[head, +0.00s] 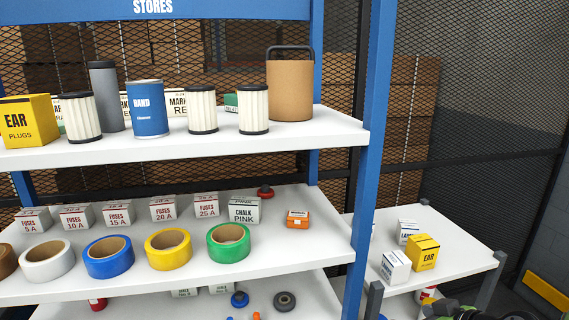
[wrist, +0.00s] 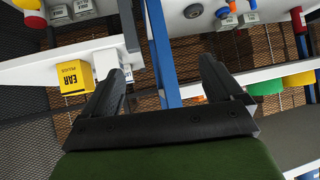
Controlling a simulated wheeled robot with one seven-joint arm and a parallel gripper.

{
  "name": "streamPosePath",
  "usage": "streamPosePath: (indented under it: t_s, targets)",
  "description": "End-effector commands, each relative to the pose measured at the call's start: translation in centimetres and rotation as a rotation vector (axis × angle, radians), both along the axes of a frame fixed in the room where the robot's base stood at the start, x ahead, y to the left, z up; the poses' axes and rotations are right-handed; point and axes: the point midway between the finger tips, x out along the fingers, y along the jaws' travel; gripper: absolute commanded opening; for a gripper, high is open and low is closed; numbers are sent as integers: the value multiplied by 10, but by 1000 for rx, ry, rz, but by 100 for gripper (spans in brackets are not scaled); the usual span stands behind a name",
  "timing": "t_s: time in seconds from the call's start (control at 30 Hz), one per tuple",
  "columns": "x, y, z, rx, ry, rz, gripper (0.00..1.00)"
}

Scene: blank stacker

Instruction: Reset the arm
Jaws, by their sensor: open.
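My gripper (wrist: 157,82) shows in the wrist view with its two dark fingers spread wide apart. Nothing is between the fingers; a blue shelf post (wrist: 160,50) shows beyond the gap. The wrist view is turned over, so the shelves appear upside down. In the head view, part of my arm (head: 480,312) shows at the bottom right corner, below the side table. The gripper itself cannot be made out there.
Blue-framed shelves (head: 345,133) hold filters, a tan canister (head: 290,92), fuse boxes and tape rolls such as a green one (head: 228,243). A white side table (head: 460,222) at right holds a yellow ear plugs box (head: 423,254) and white boxes (head: 395,267). Mesh fencing stands behind.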

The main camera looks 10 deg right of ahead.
Motion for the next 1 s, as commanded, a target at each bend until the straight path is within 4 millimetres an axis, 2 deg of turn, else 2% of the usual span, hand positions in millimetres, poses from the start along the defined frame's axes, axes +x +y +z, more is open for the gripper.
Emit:
streamPosePath:
  t_s: [0.03,0.13,0.23,0.33,0.43,0.5,0.63,0.73,1.0]
  targets:
    - [3,21,5,-12,37,30,93]
    - [1,60,10,-27,129,63,93]
    - [-11,104,18,-59,229,78,93]
    - [-40,151,29,-105,328,58,93]
    - [-83,185,39,-139,386,-9,93]
    - [-112,195,43,-140,402,-69,93]
    - [-146,199,46,-115,405,-157,93]
    - [-155,198,46,-101,408,-186,93]
    - [-156,198,46,-99,409,-190,93]
